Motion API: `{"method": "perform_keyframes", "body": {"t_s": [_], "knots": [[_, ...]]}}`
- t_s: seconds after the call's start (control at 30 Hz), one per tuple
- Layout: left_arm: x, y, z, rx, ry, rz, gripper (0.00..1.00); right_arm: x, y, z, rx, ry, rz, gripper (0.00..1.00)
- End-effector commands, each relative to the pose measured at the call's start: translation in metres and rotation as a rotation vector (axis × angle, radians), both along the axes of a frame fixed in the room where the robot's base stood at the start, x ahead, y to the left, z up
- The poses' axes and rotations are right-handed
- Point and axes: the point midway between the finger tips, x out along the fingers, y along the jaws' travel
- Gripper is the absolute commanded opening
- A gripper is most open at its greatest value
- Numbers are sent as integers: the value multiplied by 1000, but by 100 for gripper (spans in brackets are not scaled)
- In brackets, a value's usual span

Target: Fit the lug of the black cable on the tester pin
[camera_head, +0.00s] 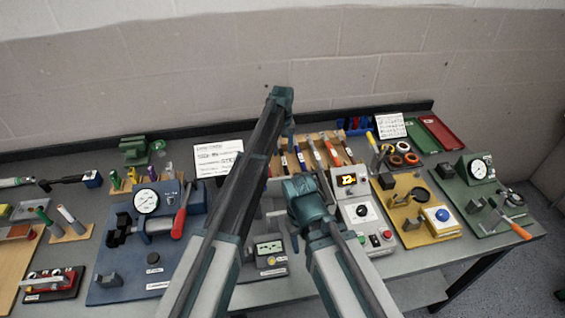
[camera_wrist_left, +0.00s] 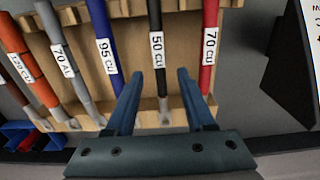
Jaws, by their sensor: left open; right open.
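The black cable (camera_wrist_left: 155,38), labelled 50 CU, lies in a wooden rack between the blue 95 CU cable (camera_wrist_left: 105,40) and the red 70 CU cable (camera_wrist_left: 210,45). My left gripper (camera_wrist_left: 158,75) is open, with one finger on each side of the black cable in the picture; contact cannot be told. In the head view my left gripper (camera_head: 289,125) is over the rack's left part and hides part of it. My right gripper (camera_head: 307,192) is open and empty, lower, over the table in front of the rack.
The wooden rack (camera_wrist_left: 130,8) also holds grey and orange cables. A meter unit (camera_head: 268,249) sits between my arms. Blue, yellow and green boards with tools crowd the table.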

Motion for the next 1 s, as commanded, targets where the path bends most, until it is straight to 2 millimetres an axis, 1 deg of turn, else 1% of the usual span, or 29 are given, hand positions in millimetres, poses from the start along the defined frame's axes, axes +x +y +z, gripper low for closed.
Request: {"method": "perform_keyframes", "body": {"t_s": [0.03, 0.13, 0.2, 0.43, 0.47, 0.5, 0.57, 0.6, 0.73, 0.77, 1.0], "knots": [[0, 0, -14, 0, 0, 0, 54, 0, 0, -14, 0, 0, -1, 50], [0, 0, -23, 0, 0, 0, 54, 0, 0, -23, 0, 0, -1, 50], [0, 0, -25, 0, 0, 0, 54, 0, 0, -25, 0, 0, -1, 50], [0, 0, -23, 0, 0, 0, 54, 0, 0, -23, 0, 0, -1, 50], [0, 0, -23, 0, 0, 0, 50, 0, 0, -23, 0, 0, -1, 50], [0, 0, -23, 0, 0, 0, 43, 0, 0, -23, 0, 0, -1, 50], [0, 0, -23, 0, 0, 0, 32, 0, 0, -23, 0, 0, -1, 50], [0, 0, -23, 0, 0, 0, 25, 0, 0, -23, 0, 0, -1, 50], [0, 0, -23, 0, 0, 0, 2, 0, 0, -23, 0, 0, -1, 50], [0, 0, -23, 0, 0, 0, 0, 0, 0, -23, 0, 0, -1, 50], [0, 0, -23, 0, 0, 0, 0, 0, 0, -23, 0, 0, -1, 50]]}}
